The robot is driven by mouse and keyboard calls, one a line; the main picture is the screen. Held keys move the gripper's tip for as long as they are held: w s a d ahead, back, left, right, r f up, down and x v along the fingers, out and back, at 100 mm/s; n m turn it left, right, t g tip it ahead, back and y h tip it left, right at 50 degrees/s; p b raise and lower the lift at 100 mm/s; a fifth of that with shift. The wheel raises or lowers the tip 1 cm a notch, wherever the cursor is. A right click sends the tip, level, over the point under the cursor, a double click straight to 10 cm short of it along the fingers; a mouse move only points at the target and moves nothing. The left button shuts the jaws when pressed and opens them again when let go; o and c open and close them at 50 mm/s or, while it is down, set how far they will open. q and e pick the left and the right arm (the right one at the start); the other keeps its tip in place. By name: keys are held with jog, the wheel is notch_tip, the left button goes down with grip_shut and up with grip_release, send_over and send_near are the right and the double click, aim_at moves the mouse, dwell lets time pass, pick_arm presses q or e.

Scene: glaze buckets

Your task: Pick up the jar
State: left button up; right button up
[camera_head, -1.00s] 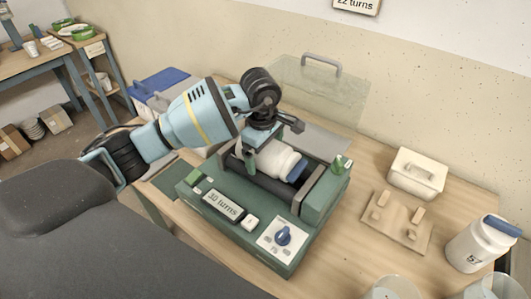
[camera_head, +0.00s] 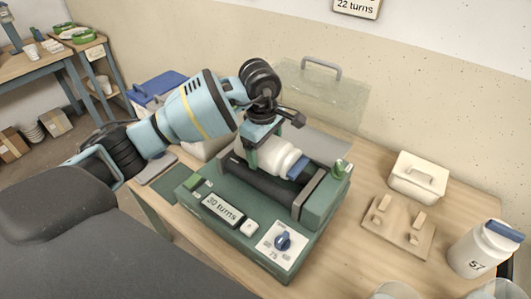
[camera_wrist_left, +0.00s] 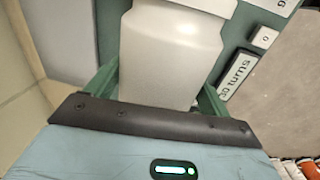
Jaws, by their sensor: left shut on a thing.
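The jar (camera_head: 274,156) is white with a blue lid (camera_head: 298,167) and lies on its side over the green roller machine (camera_head: 290,250). My left gripper (camera_head: 266,150) is shut on the jar's body from above. The jar appears a little above the black roller (camera_head: 258,181). In the left wrist view the jar's white body (camera_wrist_left: 170,55) sits between the two green fingers (camera_wrist_left: 158,92). Its lid is out of that view. My right gripper does not show.
The machine has a blue dial (camera_head: 283,240) and a "30 turns" display (camera_head: 223,208). A clear cover (camera_head: 320,95) stands behind. To the right are a lidded cream box (camera_head: 418,176), a wooden block stand (camera_head: 398,226) and a white jar marked 57 (camera_head: 477,250). Bare table lies between them.

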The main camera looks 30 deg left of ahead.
pick_arm(q)
jog(key=shift+s+r, duration=0.1)
jog(key=shift+r, duration=0.55)
jog(key=s+d+r, duration=0.1)
jog(key=s, duration=1.4)
jog(key=shift+s+r+b, duration=0.15)
jog(key=shift+s+b, duration=0.15)
jog(key=shift+s, duration=0.1)
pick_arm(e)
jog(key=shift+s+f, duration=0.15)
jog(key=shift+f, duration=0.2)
pick_arm(q)
jog(key=shift+d+r, duration=0.1)
notch_tip(320, 180, up, 6)
jog(key=p, duration=0.2)
jog(key=shift+p, duration=0.35)
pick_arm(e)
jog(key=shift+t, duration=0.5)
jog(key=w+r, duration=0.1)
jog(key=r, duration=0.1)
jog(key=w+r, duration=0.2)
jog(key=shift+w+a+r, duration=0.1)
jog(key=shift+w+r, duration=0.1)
pick_arm(q)
jog(key=shift+d, duration=0.1)
